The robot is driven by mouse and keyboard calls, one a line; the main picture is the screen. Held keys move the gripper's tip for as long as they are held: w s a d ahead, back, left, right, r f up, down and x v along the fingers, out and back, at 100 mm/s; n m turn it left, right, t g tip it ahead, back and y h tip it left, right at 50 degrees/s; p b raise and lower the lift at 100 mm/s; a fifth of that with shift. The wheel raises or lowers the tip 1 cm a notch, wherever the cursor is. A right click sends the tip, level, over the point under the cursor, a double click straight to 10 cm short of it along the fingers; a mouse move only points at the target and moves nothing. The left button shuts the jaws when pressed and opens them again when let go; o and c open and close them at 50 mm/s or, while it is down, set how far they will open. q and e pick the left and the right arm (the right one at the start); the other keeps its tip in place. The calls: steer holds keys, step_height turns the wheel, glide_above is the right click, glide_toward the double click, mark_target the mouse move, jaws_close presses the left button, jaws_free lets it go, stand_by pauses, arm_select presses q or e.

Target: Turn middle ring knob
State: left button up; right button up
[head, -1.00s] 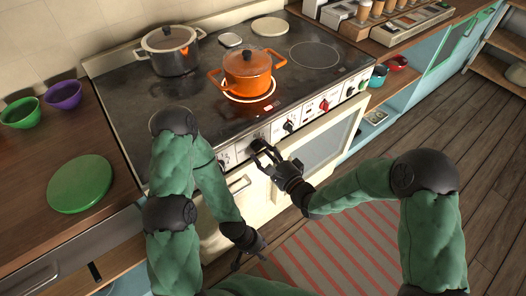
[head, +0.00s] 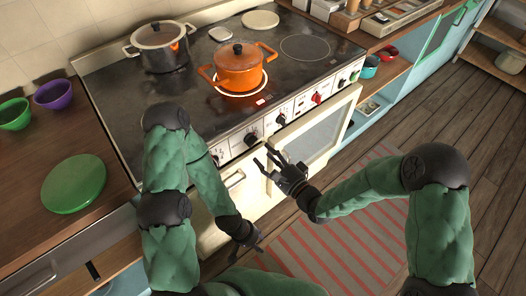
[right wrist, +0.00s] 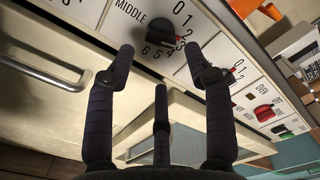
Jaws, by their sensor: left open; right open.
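The middle ring knob (head: 251,138) is a black knob on the stove's white front panel. In the right wrist view the knob (right wrist: 156,31) sits beside the word MIDDLE, with a ring of numbers around it. My right gripper (head: 265,157) is open and empty, just in front of and below the knob, apart from it. In the right wrist view its spread fingers (right wrist: 159,52) lie either side below the knob. The knob's pointer is hard to read. My left gripper (head: 249,256) is open and empty, low in front of the oven.
An orange pot (head: 238,68) stands on a ring with a bright rim; a dark pot (head: 160,49) stands behind left. Other knobs, including a red one (head: 316,97), line the panel. An oven handle (right wrist: 40,70) lies left of the right gripper. Striped rug (head: 330,235) covers the floor.

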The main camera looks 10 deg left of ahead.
arm_select(q)
steer(key=shift+r, duration=0.1)
arm_select(e)
steer(key=shift+v, duration=0.8)
arm_select(q)
steer(key=shift+o, duration=0.2)
